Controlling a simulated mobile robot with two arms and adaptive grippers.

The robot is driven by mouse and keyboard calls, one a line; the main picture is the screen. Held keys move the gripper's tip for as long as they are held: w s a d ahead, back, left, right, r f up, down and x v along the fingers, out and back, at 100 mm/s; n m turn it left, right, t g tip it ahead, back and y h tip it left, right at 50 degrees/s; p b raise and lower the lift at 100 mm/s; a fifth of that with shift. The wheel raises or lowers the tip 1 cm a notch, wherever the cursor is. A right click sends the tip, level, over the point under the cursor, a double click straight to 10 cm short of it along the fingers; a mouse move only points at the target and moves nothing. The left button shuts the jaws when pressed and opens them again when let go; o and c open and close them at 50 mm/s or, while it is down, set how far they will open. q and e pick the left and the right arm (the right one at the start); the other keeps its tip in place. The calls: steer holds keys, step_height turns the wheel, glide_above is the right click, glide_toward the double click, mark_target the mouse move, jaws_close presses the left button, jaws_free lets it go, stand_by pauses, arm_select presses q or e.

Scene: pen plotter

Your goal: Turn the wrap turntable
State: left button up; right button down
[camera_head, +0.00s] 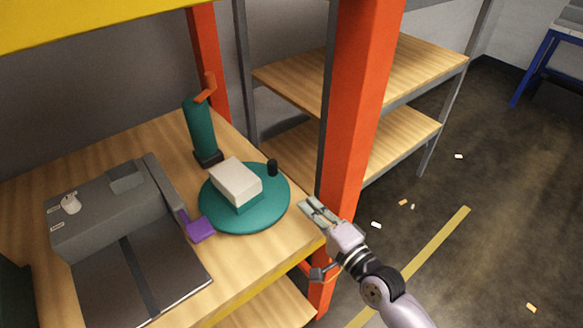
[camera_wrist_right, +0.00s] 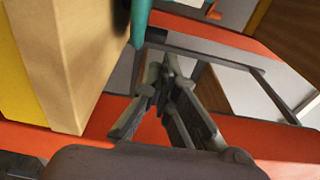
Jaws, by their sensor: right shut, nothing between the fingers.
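The wrap turntable (camera_head: 270,212) is a round teal disc lying on the wooden bench top (camera_head: 262,252). A white box on a teal block (camera_head: 236,180) sits at its middle. A short black knob (camera_head: 272,167) stands upright on its far right rim. My right gripper (camera_head: 310,205) is shut and empty, just right of the turntable and apart from it, near the bench edge and the orange post. In the right wrist view its fingers (camera_wrist_right: 165,85) are closed together, and a teal edge (camera_wrist_right: 140,22) shows beyond them, beside the bench's wooden edge. My left gripper is not in view.
An orange upright post (camera_head: 350,120) stands right behind my right gripper. A teal cylinder with an orange lever (camera_head: 201,125) stands behind the turntable. A grey machine with a dark plate (camera_head: 110,215) and a purple part (camera_head: 200,228) lies to the left. Wooden shelves (camera_head: 400,70) stand behind.

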mark_target(276, 168)
steer(key=x, duration=1.2)
steer(key=shift+w+a+p, duration=0.1)
steer(key=shift+w+p, duration=0.15)
steer(key=shift+p, duration=0.05)
steer(key=shift+w, duration=0.1)
steer(key=shift+w+a+b, duration=0.15)
steer(key=shift+w+b, duration=0.2)
steer(key=shift+b, duration=0.05)
steer(key=shift+w+a, duration=0.1)
steer(key=shift+w, duration=0.1)
steer(key=shift+s, duration=0.1)
